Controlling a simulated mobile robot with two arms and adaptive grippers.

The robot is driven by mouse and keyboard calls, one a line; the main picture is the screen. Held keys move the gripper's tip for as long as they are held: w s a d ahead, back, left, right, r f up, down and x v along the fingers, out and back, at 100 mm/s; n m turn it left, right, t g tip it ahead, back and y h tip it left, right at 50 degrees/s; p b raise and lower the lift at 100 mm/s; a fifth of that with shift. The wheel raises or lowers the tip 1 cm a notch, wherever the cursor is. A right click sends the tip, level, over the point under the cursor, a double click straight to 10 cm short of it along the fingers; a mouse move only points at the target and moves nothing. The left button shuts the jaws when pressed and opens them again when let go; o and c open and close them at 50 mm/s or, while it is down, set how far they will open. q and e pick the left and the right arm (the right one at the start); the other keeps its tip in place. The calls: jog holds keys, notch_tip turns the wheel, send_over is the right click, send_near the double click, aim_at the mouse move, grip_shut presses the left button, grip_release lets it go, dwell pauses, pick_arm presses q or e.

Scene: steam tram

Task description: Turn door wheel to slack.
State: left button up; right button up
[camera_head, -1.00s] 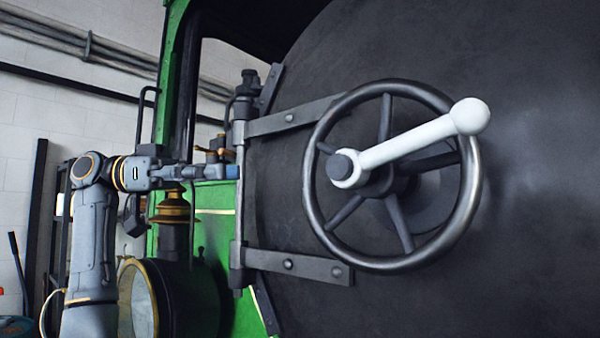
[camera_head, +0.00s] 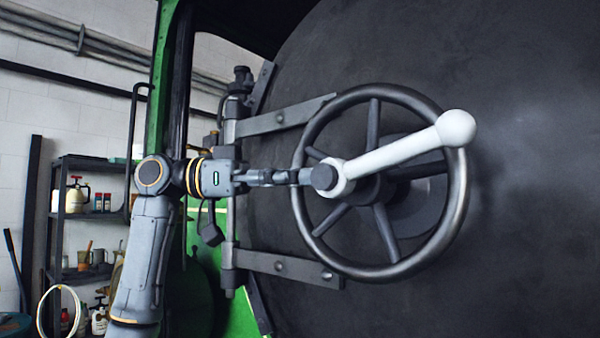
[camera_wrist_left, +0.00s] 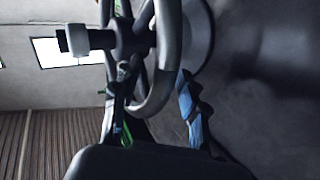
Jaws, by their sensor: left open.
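The door wheel (camera_head: 462,195) is a dark metal ring with several spokes, standing in front of the round black door (camera_head: 520,250). A white lever (camera_head: 395,153) with a ball end sits on its hub and points up to the right. My left gripper (camera_head: 300,176) reaches in from the left to the wheel's left rim, level with the hub. In the left wrist view the wheel rim (camera_wrist_left: 166,60) passes between the two spread fingers of my left gripper (camera_wrist_left: 155,92). I cannot tell whether either finger touches it. My right gripper is not in view.
Hinge straps (camera_head: 285,118) cross the door's left side above and below my left arm. A green frame (camera_head: 160,75) stands left of the door. A dark shelf (camera_head: 95,215) with bottles and cans stands at the far left. The door's right side is clear.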

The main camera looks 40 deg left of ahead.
aim_at(320, 235)
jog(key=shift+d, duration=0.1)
pick_arm(q)
grip_shut()
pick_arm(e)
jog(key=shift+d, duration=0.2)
pick_arm(q)
jog(key=shift+f, duration=0.1)
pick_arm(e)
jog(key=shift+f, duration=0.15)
